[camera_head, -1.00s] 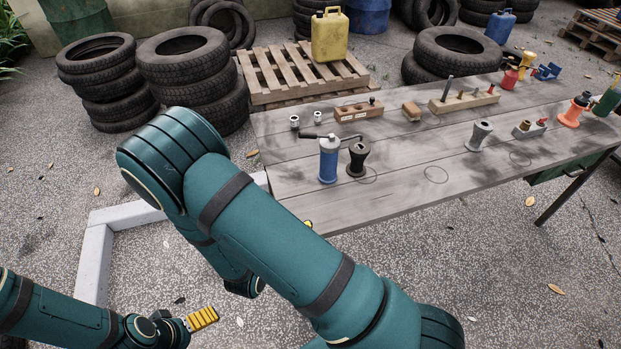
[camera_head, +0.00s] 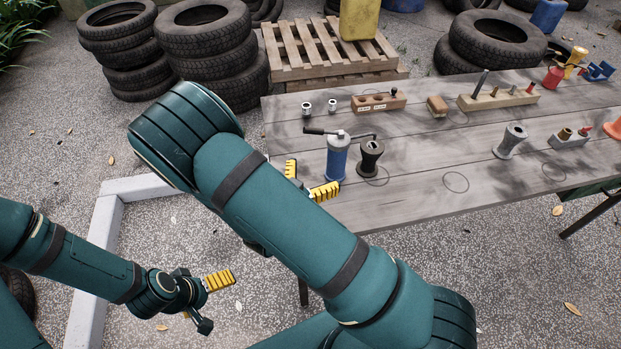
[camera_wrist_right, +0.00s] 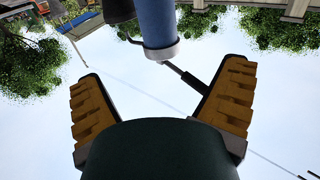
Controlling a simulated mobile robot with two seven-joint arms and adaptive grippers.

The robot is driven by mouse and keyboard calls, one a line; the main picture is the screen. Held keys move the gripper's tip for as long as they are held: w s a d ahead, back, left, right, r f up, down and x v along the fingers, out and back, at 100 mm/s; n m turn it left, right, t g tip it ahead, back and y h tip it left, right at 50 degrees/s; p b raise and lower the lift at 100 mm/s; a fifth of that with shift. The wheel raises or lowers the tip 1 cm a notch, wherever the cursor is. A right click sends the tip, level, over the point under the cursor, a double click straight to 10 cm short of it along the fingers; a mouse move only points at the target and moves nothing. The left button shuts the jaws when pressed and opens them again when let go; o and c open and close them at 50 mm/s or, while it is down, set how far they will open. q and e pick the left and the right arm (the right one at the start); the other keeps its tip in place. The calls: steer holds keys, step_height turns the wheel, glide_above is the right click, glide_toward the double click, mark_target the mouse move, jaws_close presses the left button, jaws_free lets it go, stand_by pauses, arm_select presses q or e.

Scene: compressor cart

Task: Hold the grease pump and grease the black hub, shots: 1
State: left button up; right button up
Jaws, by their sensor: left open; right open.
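The grease pump (camera_head: 338,158), a blue cylinder with a grey cap and a black-gripped lever, stands upright on the table near its front left edge. The black hub (camera_head: 370,158) stands just right of it. My right gripper (camera_head: 308,181) is open at the table edge, just left of the pump, partly hidden by my forearm. In the right wrist view the pump (camera_wrist_right: 157,22) lies ahead between the open yellow fingers (camera_wrist_right: 163,88), not gripped. Its lever (camera_wrist_right: 188,77) reaches toward one finger. My left gripper (camera_head: 212,302) is open and empty, low over the ground left of the table.
Behind the pump are two small metal fittings (camera_head: 320,106), a wooden block with holes (camera_head: 379,102) and a pegged rack (camera_head: 497,98). A grey hub (camera_head: 510,141) and a small grey block (camera_head: 569,138) stand to the right. Tyres (camera_head: 209,60) and a pallet (camera_head: 329,50) lie beyond.

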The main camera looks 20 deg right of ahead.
mark_target(333, 153)
steer(key=b+x, duration=0.1)
steer(key=x, duration=1)
steer(key=shift+w+d, duration=0.1)
steer(key=shift+c, duration=0.2)
steer(key=c, duration=1.4)
